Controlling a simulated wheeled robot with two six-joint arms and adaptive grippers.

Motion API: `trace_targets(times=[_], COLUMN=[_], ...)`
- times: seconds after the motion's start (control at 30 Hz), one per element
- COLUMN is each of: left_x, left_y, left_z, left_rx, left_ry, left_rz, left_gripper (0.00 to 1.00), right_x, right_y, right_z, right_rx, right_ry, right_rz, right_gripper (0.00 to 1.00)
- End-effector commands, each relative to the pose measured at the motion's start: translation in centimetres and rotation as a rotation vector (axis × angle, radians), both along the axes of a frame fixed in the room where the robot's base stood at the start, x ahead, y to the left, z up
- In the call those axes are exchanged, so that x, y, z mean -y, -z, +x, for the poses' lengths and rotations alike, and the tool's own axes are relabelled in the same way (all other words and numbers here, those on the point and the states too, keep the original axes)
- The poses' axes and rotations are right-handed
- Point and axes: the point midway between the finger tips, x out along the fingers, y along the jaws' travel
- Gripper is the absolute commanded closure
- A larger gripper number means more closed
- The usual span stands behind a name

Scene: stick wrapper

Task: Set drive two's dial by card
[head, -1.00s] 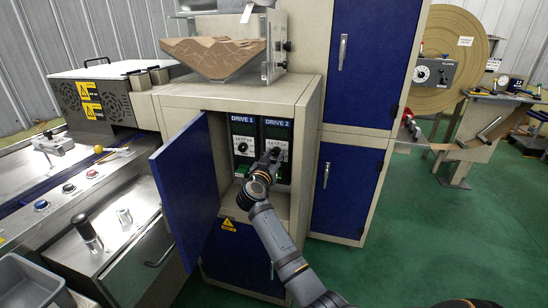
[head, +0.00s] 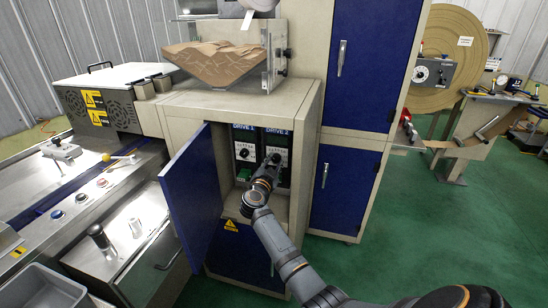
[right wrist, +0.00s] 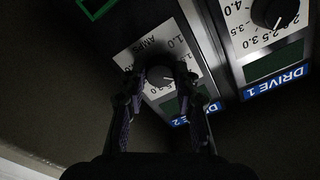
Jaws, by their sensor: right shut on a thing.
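The drive two panel (head: 277,133) stands in the open cabinet, right of the drive one panel (head: 244,150). My right gripper (head: 271,163) reaches in and covers part of drive two. In the right wrist view the black drive two dial (right wrist: 159,76) sits between my right fingertips (right wrist: 158,82), which are shut on it. A white mark shows on the dial, but its exact reading is unclear. The AMPS scale plate (right wrist: 146,50) around it is partly hidden by the fingers. A small white card (head: 247,20) hangs above the hopper, its writing too small to read. My left gripper is out of view.
The blue cabinet door (head: 191,190) stands open at the left of the opening, close to my right arm. Drive one's dial (right wrist: 275,10) is beside my gripper. A machine with buttons and a metal deck is at the left.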

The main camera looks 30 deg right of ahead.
Motion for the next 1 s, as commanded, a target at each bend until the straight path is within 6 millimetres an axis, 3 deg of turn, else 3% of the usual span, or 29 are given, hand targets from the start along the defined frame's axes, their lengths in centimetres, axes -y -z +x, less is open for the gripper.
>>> trace_targets(times=[0.4, 1.0], left_x=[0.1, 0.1], left_y=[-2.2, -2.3], left_z=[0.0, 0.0], left_rx=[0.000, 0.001], left_ry=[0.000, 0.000], left_rz=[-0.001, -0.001], left_gripper=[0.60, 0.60], right_x=[-0.1, -0.1], right_y=[-0.1, 0.1], right_z=[0.0, 0.1], right_rx=[0.297, 0.732], right_ry=[0.000, 0.002], right_rz=[0.256, 0.627], right_gripper=[1.00, 1.00])
